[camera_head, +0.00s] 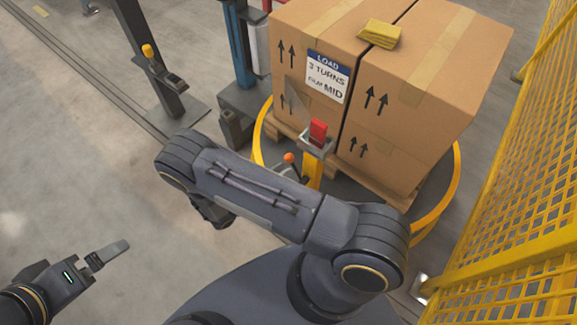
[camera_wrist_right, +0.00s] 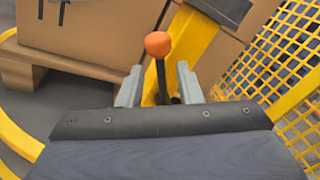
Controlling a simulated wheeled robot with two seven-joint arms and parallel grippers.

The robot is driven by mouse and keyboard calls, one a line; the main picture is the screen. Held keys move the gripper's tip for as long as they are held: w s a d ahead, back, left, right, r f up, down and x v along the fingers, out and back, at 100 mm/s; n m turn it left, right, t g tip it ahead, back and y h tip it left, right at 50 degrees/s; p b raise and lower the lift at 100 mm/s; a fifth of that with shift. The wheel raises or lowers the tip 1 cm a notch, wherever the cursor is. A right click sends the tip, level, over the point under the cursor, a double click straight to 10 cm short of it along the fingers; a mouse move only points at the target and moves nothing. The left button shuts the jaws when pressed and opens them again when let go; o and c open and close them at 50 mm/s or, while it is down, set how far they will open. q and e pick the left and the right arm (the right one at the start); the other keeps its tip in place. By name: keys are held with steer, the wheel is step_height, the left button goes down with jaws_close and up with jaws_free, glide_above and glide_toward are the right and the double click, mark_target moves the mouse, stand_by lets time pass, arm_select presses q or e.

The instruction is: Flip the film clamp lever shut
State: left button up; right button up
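The film clamp lever has an orange ball knob (camera_head: 289,157) on a dark stem, beside a yellow post (camera_head: 314,168). In the right wrist view the lever (camera_wrist_right: 158,46) stands upright in front of the slanted yellow post. My right gripper (camera_wrist_right: 157,80) is open, with its grey fingers on either side of the stem, below the knob; contact cannot be told. My forearm hides most of this gripper in the head view. A red block (camera_head: 318,131) sits in a grey bracket atop the post. My left gripper (camera_head: 108,256) is low at the left, away from the lever; its opening is unclear.
Cardboard boxes (camera_head: 420,85) stand on a wooden pallet (camera_head: 376,190) inside a yellow ring (camera_head: 457,185). A yellow mesh fence (camera_head: 525,190) closes off the right side. A dark column with a yellow-knobbed device (camera_head: 165,75) stands at upper left. The floor at left is clear.

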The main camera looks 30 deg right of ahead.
mark_target(295, 169)
steer(key=shift+w+d, duration=0.15)
steer(key=shift+d, duration=0.65)
steer(key=shift+w+d, duration=0.1)
steer(key=shift+d, duration=0.7)
steer(key=shift+c, duration=0.3)
jaws_close()
